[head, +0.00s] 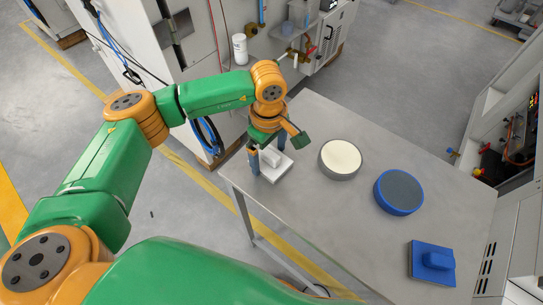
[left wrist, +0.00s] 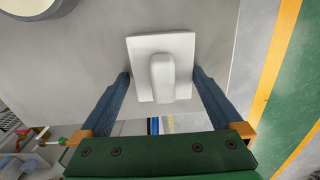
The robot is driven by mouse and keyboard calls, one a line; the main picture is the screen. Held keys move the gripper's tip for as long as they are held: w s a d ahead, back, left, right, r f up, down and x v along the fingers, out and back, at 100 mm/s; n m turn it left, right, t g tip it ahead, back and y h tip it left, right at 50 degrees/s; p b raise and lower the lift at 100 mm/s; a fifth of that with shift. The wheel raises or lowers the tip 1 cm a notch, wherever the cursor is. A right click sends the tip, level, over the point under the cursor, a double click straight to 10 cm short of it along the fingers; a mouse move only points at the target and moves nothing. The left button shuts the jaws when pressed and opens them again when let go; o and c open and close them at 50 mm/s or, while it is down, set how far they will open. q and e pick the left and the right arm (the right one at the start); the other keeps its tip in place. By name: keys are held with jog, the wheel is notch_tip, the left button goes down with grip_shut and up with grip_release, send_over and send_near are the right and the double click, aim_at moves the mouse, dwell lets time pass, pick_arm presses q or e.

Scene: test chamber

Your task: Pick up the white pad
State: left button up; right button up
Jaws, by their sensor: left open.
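The white pad (head: 277,175) is a square plate with a raised rounded grip on top. It lies near the left edge of the grey table (head: 330,225). My left gripper (head: 266,158) is over it, pointing down, and partly hides it in the head view. In the left wrist view, the white pad (left wrist: 143,60) shows whole, its raised grip between the two open blue fingers of my left gripper (left wrist: 161,74). The fingers are apart from the grip on both sides. I cannot tell whether the fingertips touch the plate. My right gripper is not in view.
A round grey piece with a cream top (head: 341,157) stands right of the pad. Farther right are a blue-rimmed round piece (head: 399,191) and a blue pad with a raised grip (head: 432,264). White cabinets stand beyond the table. The table's front middle is clear.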

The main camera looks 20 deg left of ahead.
aim_at(275, 173)
pick_arm(q)
jog(key=c, duration=1.1)
jog(key=shift+r, duration=0.1)
jog(key=shift+r, duration=0.35)
jog(key=s+d+r, duration=0.1)
jog(key=r, duration=0.1)
jog(key=s+r+b, duration=0.1)
jog(key=r, duration=0.2)
jog(key=s+d+r+b, duration=0.1)
jog(key=r, duration=0.1)
jog(key=shift+s+d+r, duration=0.15)
jog(key=shift+s+d, duration=0.1)
jog(key=shift+d, duration=0.05)
jog(key=s+d+r+b, duration=0.1)
jog(key=s, duration=0.1)
jog(key=s+d+r, duration=0.2)
jog(key=s, duration=0.1)
jog(key=s+d+r+b, duration=0.1)
jog(key=s+d+r, duration=0.1)
jog(key=s, duration=0.1)
jog(key=shift+d+b, duration=0.25)
jog(key=shift+b, duration=0.05)
jog(key=o, duration=0.8)
jog(key=shift+c, duration=0.2)
jog(key=c, duration=0.5)
